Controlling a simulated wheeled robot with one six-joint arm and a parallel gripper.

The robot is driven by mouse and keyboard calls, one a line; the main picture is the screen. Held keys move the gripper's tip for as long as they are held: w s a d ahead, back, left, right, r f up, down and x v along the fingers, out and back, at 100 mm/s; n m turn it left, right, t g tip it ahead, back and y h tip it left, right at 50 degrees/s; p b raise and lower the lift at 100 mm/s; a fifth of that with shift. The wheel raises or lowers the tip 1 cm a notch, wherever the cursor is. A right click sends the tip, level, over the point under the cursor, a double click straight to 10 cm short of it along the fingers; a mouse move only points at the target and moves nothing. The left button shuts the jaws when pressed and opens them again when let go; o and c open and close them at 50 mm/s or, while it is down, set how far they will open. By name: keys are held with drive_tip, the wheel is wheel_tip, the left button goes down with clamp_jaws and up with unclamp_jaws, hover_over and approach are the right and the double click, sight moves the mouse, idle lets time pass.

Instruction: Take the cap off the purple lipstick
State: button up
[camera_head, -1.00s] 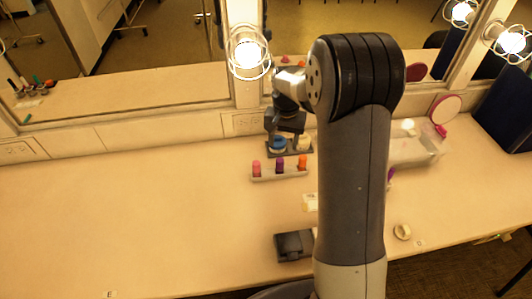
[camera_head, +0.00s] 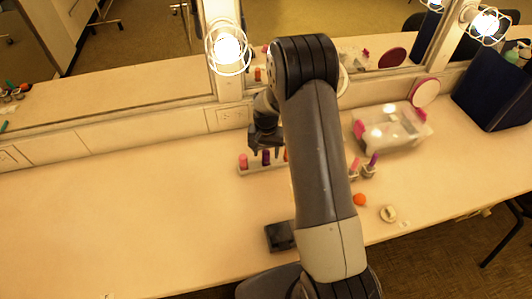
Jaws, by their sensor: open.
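A pale rack (camera_head: 251,171) stands on the counter with a row of lipsticks. The pink lipstick (camera_head: 243,161) is at its left end and the purple lipstick (camera_head: 266,158) stands upright beside it. An orange lipstick (camera_head: 285,155) is mostly hidden behind my arm. My gripper (camera_head: 265,149) points down just above the purple lipstick, with its jaws open. At this size I cannot tell whether the fingers reach around the lipstick's top, or where its cap ends.
A clear box (camera_head: 392,128) stands at the right. Near it are another purple stick (camera_head: 373,160), an orange ball-like thing (camera_head: 359,200) and a cream ring (camera_head: 388,214). A dark block (camera_head: 279,237) sits at the front edge. The counter's left side is clear.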

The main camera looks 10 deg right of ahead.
drive_tip(key=shift+f, duration=0.55)
drive_tip(key=shift+c, duration=0.3)
drive_tip(key=c, duration=1)
drive_tip(key=shift+o, duration=0.2)
wheel_tip(320, 180, up, 9)
drive_tip(key=shift+r+b, duration=0.2)
drive_tip(key=shift+b, duration=0.75)
wheel_tip(320, 180, up, 5)
drive_tip(key=p, duration=0.3)
hover_over(266, 152)
drive_tip(key=shift+r, duration=0.1)
